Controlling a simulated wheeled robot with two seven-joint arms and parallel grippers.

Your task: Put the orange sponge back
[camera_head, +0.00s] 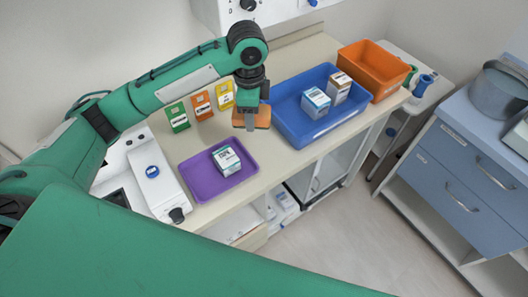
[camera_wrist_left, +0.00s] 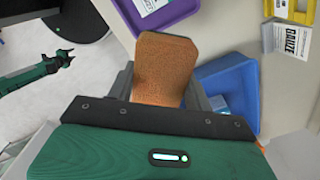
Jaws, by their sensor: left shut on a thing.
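A small orange card (camera_head: 201,105) stands at the back of the worktop between a green card (camera_head: 177,117) and a yellow card (camera_head: 225,95). My right gripper (camera_wrist_left: 66,57) shows small at the left of the wrist view; its jaw state is unclear.
The purple tray (camera_head: 190,178) holds a white-and-green box (camera_head: 227,160). The blue bin (camera_head: 287,100) holds two boxes. An orange bin (camera_head: 388,70) stands at its right. A white device (camera_head: 155,175) stands left of the tray. Bare worktop lies around the cards.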

